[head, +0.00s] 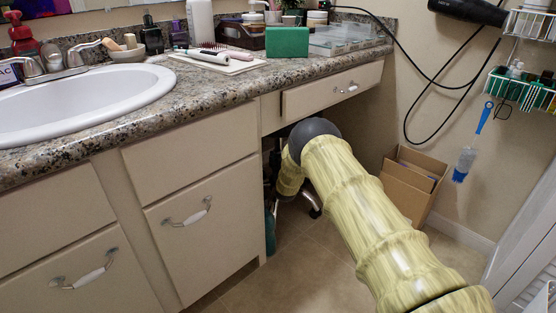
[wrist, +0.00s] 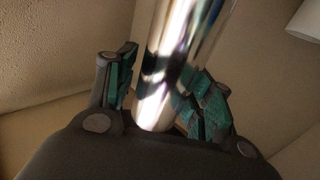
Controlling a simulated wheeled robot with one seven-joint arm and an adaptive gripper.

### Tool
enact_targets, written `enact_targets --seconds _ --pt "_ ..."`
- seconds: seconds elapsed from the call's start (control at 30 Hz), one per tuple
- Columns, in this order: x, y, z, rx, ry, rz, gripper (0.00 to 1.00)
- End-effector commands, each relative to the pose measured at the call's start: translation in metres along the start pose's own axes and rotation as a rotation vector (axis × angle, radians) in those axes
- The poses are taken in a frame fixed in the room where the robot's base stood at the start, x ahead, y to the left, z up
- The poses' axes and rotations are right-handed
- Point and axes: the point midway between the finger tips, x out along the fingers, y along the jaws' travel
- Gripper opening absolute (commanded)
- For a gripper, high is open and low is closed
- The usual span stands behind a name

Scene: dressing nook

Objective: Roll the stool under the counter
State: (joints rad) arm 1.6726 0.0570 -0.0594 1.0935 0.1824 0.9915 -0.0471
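In the head view my arm reaches into the open knee space under the counter (head: 225,88). My gripper is hidden there behind the arm and the drawer cabinet. Of the stool, only a chrome leg (head: 313,202) shows clearly, low on the floor beside my arm. In the wrist view a shiny chrome post (wrist: 182,55), apparently the stool's, stands between the teal-padded fingers of my gripper (wrist: 160,92). The right finger overlaps the post's edge, and a narrow gap seems to show at the left finger. I cannot tell whether the fingers grip it. The stool's seat is out of view.
A drawer cabinet (head: 202,215) bounds the knee space on the left, with a shallow drawer (head: 333,90) above. A cardboard box (head: 410,185) stands by the right wall. A black cord (head: 407,105) hangs there. Tiled floor (head: 300,275) in front is clear.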

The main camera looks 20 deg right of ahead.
Motion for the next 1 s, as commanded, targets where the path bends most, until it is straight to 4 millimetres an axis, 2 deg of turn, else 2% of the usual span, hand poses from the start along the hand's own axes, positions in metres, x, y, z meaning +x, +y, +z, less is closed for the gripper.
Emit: enact_targets --seconds 0.07,0.37,0.53,0.67,1.0 --pt "0.000 0.001 0.000 0.000 0.000 0.001 0.67" --pt "0.000 -0.006 0.000 0.000 0.000 -0.005 0.67" --pt "-0.007 -0.006 0.001 0.000 -0.002 -0.006 0.67" --pt "-0.021 -0.006 0.000 0.000 -0.002 -0.006 0.67" --pt "-0.074 -0.006 0.001 0.001 -0.003 -0.005 0.67"
